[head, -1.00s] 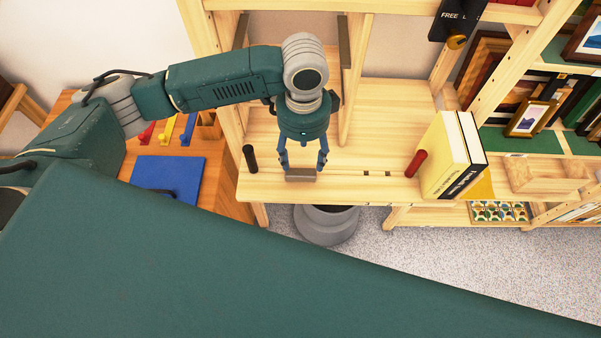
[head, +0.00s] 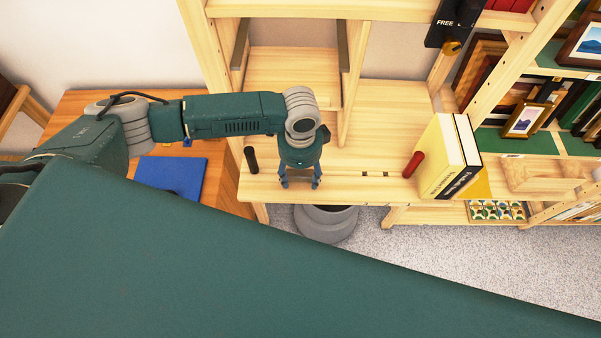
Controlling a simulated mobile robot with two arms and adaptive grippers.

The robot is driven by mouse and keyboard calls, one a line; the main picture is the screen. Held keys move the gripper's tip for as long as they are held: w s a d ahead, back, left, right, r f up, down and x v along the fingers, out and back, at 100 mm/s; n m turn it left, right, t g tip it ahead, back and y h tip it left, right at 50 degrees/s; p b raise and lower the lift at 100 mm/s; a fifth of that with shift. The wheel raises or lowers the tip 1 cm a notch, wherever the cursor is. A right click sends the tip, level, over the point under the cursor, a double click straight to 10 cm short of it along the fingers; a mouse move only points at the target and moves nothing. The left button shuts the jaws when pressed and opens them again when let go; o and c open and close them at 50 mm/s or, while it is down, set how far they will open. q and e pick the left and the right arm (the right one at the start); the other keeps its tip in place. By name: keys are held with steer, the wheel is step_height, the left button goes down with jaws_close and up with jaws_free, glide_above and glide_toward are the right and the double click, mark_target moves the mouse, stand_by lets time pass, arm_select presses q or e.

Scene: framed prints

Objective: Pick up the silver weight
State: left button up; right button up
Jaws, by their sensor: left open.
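My left gripper (head: 300,185) points down over the front part of the wooden shelf board (head: 345,188). Its two blue fingers are apart, close to the board's front edge. I cannot make out a silver weight in the head view now. The wrist and gripper body cover the board right behind the fingers. My right gripper is not in view.
A red cylinder (head: 413,164) and thick yellow books (head: 442,160) are to the right. A grey bin (head: 326,224) stands below. Shelf uprights rise behind. The board right of the gripper is mostly clear.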

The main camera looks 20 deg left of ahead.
arm_select(q)
steer(key=shift+r, duration=0.1)
jaws_close()
